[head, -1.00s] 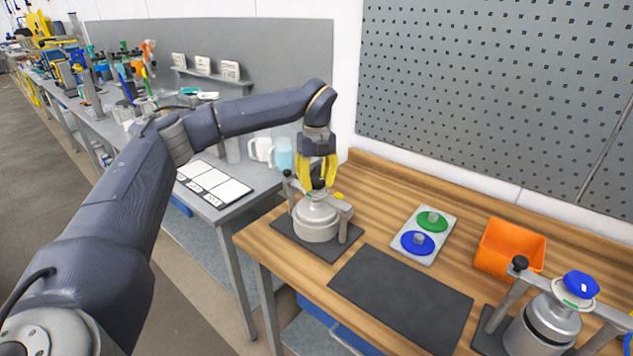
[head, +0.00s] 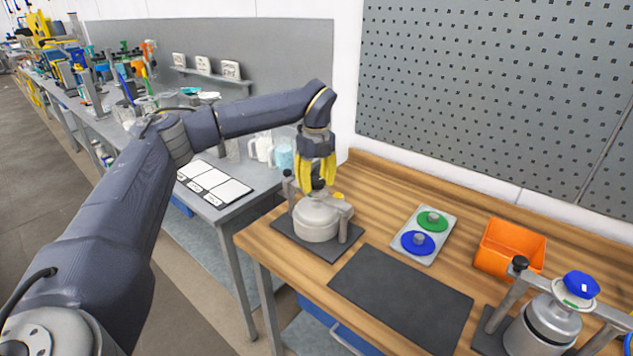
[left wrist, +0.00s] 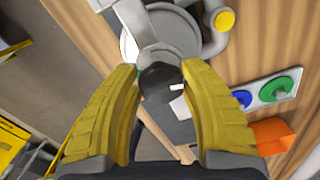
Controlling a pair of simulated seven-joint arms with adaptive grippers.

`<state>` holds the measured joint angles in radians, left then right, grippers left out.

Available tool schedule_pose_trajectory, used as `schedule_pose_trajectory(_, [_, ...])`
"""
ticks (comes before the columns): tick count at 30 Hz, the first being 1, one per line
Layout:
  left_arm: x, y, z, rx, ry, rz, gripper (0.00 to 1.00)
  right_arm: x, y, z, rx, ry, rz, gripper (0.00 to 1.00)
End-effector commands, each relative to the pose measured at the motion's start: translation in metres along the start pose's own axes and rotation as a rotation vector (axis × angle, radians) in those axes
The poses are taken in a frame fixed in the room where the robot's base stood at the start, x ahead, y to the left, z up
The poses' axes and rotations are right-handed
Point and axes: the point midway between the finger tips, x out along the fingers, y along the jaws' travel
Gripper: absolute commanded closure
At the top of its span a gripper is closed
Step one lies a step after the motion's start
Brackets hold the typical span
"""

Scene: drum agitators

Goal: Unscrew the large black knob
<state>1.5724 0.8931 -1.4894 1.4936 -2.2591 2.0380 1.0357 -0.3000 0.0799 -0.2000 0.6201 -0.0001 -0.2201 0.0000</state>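The large black knob (head: 318,185) sits on top of the grey metal vessel (head: 316,221) at the left end of the wooden bench. My left gripper (head: 318,188) points straight down over it, with its yellow fingers on either side of the knob. In the left wrist view the black knob (left wrist: 160,82) fills the space between the two fingertips, which appear to touch its sides. The vessel's lid (left wrist: 168,35) shows beyond the knob. The far sides of the fingers' contact are hidden. My right gripper is in neither view.
The vessel stands on a dark mat (head: 283,231) with clamp arms beside it. An empty dark mat (head: 400,300), a plate with green and blue knobs (head: 440,222), an orange bin (head: 510,250) and a second vessel (head: 542,330) with a blue knob lie to the right.

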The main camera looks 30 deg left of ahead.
Motion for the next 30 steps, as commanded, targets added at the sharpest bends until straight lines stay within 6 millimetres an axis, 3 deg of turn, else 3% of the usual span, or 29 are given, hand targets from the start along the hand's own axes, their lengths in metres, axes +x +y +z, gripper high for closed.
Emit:
schedule_pose_trajectory(1, [0.001,0.000,0.000,-0.001,0.001,0.001,0.53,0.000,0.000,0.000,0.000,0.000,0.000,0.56])
schedule_pose_trajectory(6, [-0.001,0.000,0.000,0.000,0.001,-0.002,0.33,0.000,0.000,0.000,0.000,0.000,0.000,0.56])
schedule_pose_trajectory(17, [-0.009,-0.001,0.000,0.001,0.001,-0.006,0.33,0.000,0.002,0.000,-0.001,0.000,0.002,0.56])
schedule_pose_trajectory(30, [-0.079,-0.001,0.000,0.000,0.000,-0.006,0.33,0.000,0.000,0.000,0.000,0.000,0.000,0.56])
